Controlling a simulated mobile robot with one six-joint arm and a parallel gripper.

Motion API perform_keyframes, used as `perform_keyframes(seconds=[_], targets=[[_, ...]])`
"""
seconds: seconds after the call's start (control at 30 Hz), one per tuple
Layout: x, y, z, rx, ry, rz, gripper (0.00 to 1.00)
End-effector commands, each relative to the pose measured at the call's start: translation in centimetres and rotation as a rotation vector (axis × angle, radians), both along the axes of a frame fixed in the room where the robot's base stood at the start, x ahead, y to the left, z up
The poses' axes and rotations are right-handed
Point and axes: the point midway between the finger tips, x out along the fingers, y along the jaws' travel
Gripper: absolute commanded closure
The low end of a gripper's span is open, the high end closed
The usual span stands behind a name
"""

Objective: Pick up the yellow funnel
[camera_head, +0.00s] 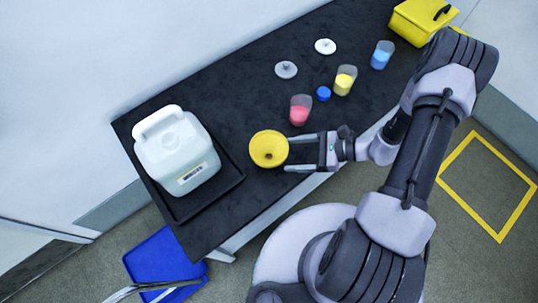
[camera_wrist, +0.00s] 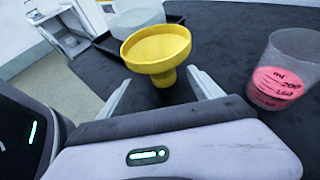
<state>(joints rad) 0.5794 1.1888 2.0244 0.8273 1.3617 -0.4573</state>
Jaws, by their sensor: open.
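The yellow funnel (camera_head: 268,148) stands on the black table, wide mouth up, near the table's front edge. In the wrist view the yellow funnel (camera_wrist: 156,50) is just ahead of my gripper, its narrow lower part in line with the gap between the fingers. My gripper (camera_head: 290,153) is open, with its fingertips close to the funnel's right side. In the wrist view my gripper (camera_wrist: 160,90) has one finger on each side of the gap, with nothing held. I cannot tell whether the fingertips touch the funnel.
A beaker with pink liquid (camera_head: 300,110) stands close behind my gripper. Beakers with yellow (camera_head: 344,80) and blue liquid (camera_head: 381,55) stand farther right. A white jug (camera_head: 178,152) sits in a black tray (camera_head: 232,180) to the left.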

Motion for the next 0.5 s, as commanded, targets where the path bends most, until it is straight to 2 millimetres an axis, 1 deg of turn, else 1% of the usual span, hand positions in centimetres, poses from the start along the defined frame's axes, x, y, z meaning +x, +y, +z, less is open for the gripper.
perform_keyframes(seconds=[0.03, 0.17, 0.33, 0.4, 0.5], targets=[[0.1, 1.0, -0.6, 0.001, 0.002, 0.003, 0.25], [0.4, 2.3, -1.2, 0.000, 0.001, 0.002, 0.25], [1.1, 4.6, -3.7, 0.000, 0.001, 0.005, 0.25], [1.3, 5.7, -4.0, 0.000, 0.001, 0.004, 0.25], [1.5, 6.4, -4.1, -0.001, 0.001, 0.002, 0.25]])
